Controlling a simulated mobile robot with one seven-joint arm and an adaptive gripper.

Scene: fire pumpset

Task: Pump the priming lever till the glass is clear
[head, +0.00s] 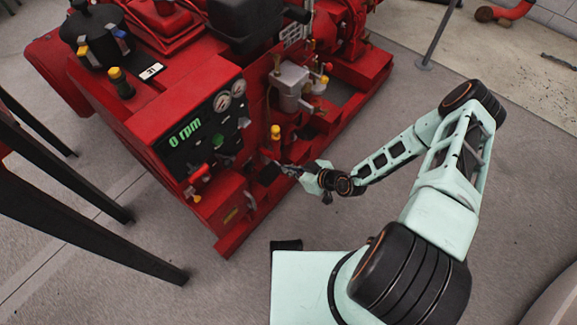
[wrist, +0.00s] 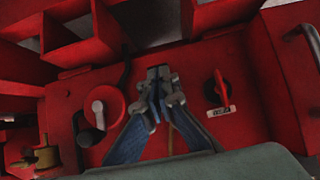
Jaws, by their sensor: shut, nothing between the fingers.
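My gripper (wrist: 159,76) is shut and empty in the wrist view, its fingertips together in front of a red panel (wrist: 190,55). In the head view my gripper (head: 283,167) is at the right side of the red pumpset (head: 160,120), low beside the control panel. Left of the fingers in the wrist view is a red round fitting with a grey-and-black handle (wrist: 98,107). A red rotary switch (wrist: 219,88) with a small label is to the right. I cannot tell which part is the priming lever. I cannot make out the glass or its state.
The control panel (head: 185,135) reads 0 rpm. A grey box-shaped unit (head: 290,85) and a yellow-capped fitting (head: 275,133) stand beyond my gripper. A brass fitting (wrist: 42,160) is at lower left in the wrist view.

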